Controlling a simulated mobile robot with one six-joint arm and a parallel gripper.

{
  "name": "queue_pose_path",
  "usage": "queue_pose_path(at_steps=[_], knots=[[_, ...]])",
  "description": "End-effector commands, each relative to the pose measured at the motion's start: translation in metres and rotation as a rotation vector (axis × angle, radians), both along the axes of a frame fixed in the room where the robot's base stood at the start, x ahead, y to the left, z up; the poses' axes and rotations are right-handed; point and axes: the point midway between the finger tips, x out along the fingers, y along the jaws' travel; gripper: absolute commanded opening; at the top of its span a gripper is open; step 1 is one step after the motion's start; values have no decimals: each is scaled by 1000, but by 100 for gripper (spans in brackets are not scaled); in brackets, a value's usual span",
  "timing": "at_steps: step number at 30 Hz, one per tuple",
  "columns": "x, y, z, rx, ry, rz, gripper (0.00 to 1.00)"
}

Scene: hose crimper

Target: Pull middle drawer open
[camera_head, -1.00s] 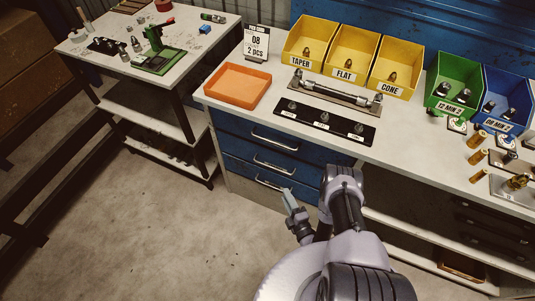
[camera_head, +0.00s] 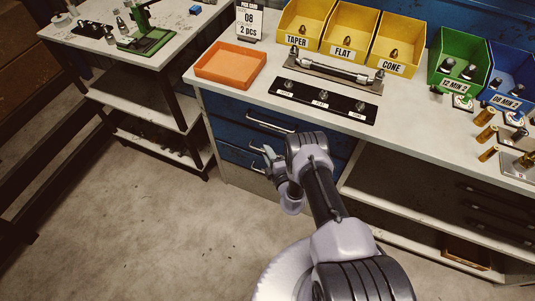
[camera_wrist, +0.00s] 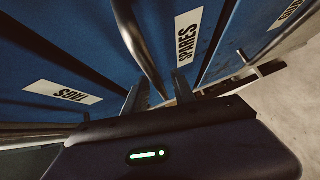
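The blue drawer unit stands under the bench, with three drawers stacked and seemingly closed. The middle drawer (camera_head: 237,154) is partly hidden by my arm in the head view. In the wrist view its blue front (camera_wrist: 205,22) carries a SPARES label. A metal bar handle (camera_wrist: 141,48) runs down the picture beside that label. My gripper (camera_wrist: 158,93) is open, its two fingers apart. The handle's near end shows between the fingers; I cannot tell whether they touch it. In the head view my gripper (camera_head: 268,156) is at the middle drawer's front.
The top drawer's handle (camera_head: 270,123) is just above my gripper, and the bottom drawer's handle (camera_head: 256,169) just below. An orange tray (camera_head: 231,65) and a black plate (camera_head: 321,101) lie on the bench above. The floor (camera_head: 150,235) in front is clear.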

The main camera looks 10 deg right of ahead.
Motion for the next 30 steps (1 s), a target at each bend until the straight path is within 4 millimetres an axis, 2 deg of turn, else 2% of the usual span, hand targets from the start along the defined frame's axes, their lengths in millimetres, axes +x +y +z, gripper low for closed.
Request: queue_pose_path(at_steps=[3, 8, 30], knots=[[0, 0, 0, 0, 0, 0, 32], [0, 0, 0, -1, 0, 0, 0], [-1, 0, 0, -1, 0, 0, 0]])
